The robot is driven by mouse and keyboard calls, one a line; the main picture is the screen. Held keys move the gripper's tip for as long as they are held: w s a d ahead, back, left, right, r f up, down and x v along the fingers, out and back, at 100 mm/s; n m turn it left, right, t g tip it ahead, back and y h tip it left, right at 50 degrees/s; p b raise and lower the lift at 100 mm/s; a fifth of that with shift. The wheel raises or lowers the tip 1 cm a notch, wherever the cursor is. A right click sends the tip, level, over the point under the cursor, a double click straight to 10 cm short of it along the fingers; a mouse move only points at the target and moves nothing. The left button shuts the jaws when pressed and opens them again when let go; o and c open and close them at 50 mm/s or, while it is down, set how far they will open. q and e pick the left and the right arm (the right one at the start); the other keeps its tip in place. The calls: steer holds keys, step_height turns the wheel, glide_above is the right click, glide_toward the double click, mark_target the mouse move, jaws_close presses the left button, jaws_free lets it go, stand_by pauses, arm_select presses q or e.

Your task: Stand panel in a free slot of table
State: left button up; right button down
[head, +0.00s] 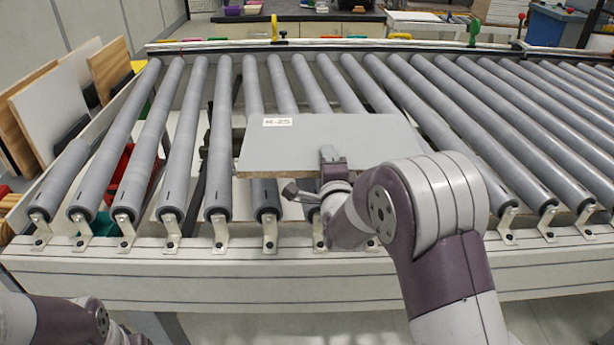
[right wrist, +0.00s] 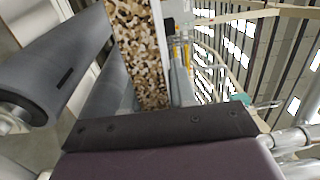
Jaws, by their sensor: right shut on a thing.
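A grey panel (head: 330,140) with a white label reading H-25 lies roughly flat over the rollers of the table (head: 300,275), its front raw edge facing me. My right gripper (head: 327,175) is shut on the panel at this front edge. In the right wrist view, the panel's speckled brown chipboard edge (right wrist: 140,45) runs up from the dark finger (right wrist: 160,130). Whether the panel touches the rollers is unclear. Of my left arm, the wrist shows at the lower left; its gripper (head: 128,336) is mostly cut off by the frame.
Several boards, white (head: 50,110) and wooden (head: 110,68), stand leaning at the far left. Rollers (head: 185,140) with narrow gaps lie bare left and right of the panel. A red bin (head: 120,172) shows below the rollers. A blue cabinet (head: 552,25) stands at the back right.

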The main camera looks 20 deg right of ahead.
mark_target(346, 154)
steer(key=d+r, duration=0.3)
steer(key=d, duration=0.1)
steer(key=shift+r, duration=0.35)
steer(key=s+a+r+p, duration=0.2)
steer(key=s+r+p, duration=0.5)
steer(key=s+r, duration=0.2)
steer(key=shift+v, duration=1.2)
steer(key=shift+d+r, duration=0.1)
steer(key=shift+r, duration=0.05)
